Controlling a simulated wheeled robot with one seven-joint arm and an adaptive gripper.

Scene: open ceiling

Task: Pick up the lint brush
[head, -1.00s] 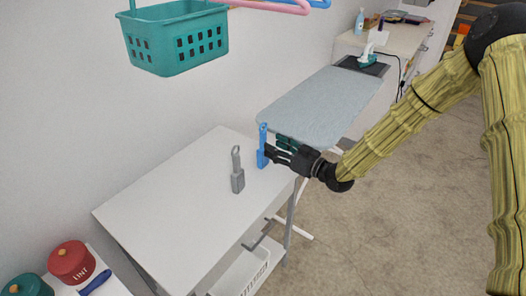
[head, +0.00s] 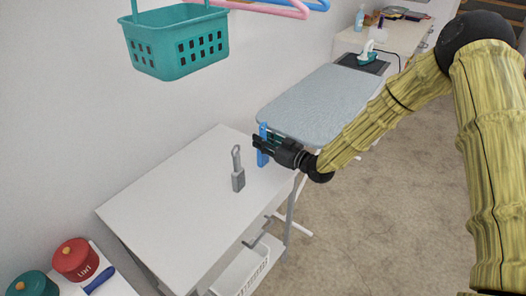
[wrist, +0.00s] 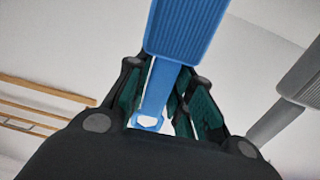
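A blue brush (head: 262,158) stands upright on the white table, its wide head down and its holed handle up. It also shows in the wrist view (wrist: 185,30), where the picture is upside down. My gripper (head: 262,145) is at its handle, with the fingertips reaching past it. In the wrist view my gripper (wrist: 165,105) has one finger on each side of the handle, apart, with small gaps showing. Firm contact is not visible. A similar grey brush (head: 238,180) stands to the left, and also shows at the right of the wrist view (wrist: 297,85).
The white table (head: 175,205) is otherwise bare. An ironing board (head: 310,105) stands close behind the brushes. A teal basket (head: 180,45) hangs above.

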